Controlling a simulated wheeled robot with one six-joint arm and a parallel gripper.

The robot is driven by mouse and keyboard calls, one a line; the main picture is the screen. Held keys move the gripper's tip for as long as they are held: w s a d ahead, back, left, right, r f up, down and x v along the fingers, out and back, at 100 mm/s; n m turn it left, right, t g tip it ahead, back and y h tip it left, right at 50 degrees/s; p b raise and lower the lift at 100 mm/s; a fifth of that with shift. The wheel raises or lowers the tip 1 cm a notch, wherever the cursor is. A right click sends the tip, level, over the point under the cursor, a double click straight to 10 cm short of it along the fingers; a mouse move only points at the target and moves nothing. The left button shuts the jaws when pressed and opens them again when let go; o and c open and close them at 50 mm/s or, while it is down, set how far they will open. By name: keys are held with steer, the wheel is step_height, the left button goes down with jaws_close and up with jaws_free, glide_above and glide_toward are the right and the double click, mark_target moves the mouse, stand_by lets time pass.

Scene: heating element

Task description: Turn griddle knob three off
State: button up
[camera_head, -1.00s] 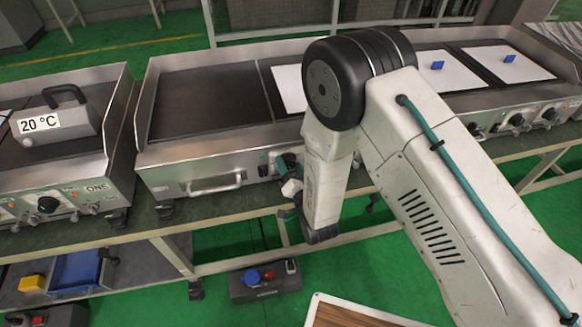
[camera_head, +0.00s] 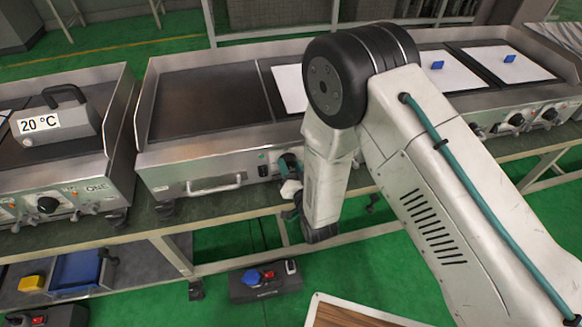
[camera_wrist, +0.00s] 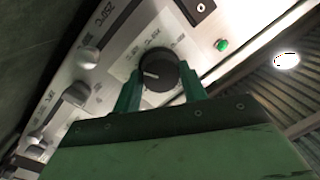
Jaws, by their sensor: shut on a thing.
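A round black knob (camera_wrist: 158,76) with a white pointer line sits on a pale marked dial plate in the wrist view. The pointer line points to the left in that view. My gripper (camera_wrist: 159,84) is shut on this knob, with one green finger on each side of it. In the head view, my gripper (camera_head: 291,186) is at the front panel of the middle griddle (camera_head: 205,170), mostly hidden behind my arm.
A green light (camera_wrist: 222,45) and other panel controls (camera_wrist: 88,58) lie near the held knob. A griddle with a 20 °C block (camera_head: 55,122) stands at left. More knobs (camera_head: 550,114) show at right. A bar handle (camera_head: 214,185) protrudes left of my gripper.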

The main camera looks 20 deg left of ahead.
steer(key=n+h, duration=0.1)
steer(key=n, duration=0.5)
steer(key=shift+a+r+n, duration=0.1)
steer(key=shift+n, duration=0.3)
steer(key=n, duration=0.3)
steer(key=shift+h, duration=0.3)
steer(key=n, duration=0.4)
steer(key=shift+s+a, duration=0.1)
steer(key=n+h, duration=0.1)
steer(key=n, duration=0.2)
steer(key=shift+n+t, duration=0.3)
steer(key=shift+n, duration=0.1)
steer(key=n, duration=0.3)
steer(key=shift+s, duration=0.1)
steer(key=n, duration=0.3)
steer(key=shift+a+t+h, duration=0.1)
steer(key=shift+t+h, duration=0.2)
steer(key=shift+t, duration=0.1)
steer(key=n, duration=0.4)
steer(key=shift+n+t, duration=0.3)
steer(key=shift+n, duration=0.2)
